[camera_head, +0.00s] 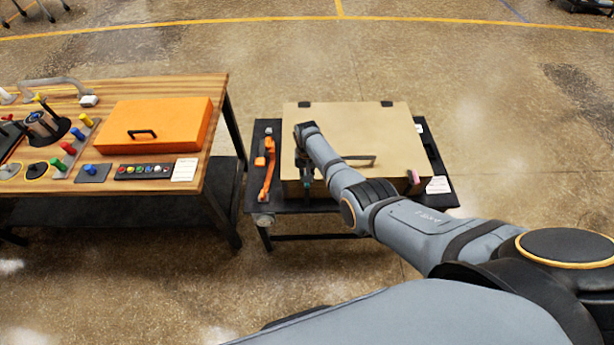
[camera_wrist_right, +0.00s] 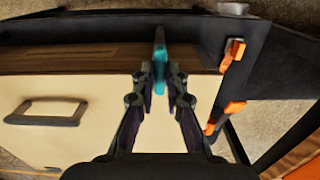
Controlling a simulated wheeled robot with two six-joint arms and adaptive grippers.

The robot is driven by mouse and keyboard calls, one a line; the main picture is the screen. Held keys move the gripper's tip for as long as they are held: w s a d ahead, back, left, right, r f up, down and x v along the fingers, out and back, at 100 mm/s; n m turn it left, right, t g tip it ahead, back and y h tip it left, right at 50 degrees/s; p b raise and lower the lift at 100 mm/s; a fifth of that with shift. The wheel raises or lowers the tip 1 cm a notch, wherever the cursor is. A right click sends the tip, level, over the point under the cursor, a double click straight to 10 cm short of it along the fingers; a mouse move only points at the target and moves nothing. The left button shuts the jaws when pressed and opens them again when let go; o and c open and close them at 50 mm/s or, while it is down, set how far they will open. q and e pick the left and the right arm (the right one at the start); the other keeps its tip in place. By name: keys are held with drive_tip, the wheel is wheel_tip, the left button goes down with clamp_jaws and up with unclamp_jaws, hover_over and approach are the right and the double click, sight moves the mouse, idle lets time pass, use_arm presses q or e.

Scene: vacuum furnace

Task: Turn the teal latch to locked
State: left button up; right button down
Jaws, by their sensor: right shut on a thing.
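The teal latch (camera_wrist_right: 160,62) is in the wrist view at the front edge of the tan box (camera_wrist_right: 120,93), sticking out lengthwise between my fingertips. My right gripper (camera_wrist_right: 161,86) is shut on it, with a fingertip on each side. In the head view, my right arm reaches over the tan box (camera_head: 372,125), and the right gripper (camera_head: 307,181) points down at its front left corner. The latch is mostly hidden there by the gripper. The box lid is down, with a dark handle (camera_head: 359,158) on it. My left gripper is out of view.
The box stands on a small black table (camera_head: 322,203). An orange clamp-like part (camera_head: 268,165) lies left of the box. A pink piece (camera_head: 414,177) is at its front right. A wooden bench (camera_head: 205,95) with an orange case (camera_head: 158,124) stands left, across a gap.

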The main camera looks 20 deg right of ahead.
drive_tip(key=c, duration=1.4)
unclamp_jaws()
wheel_tip(320, 180, up, 12)
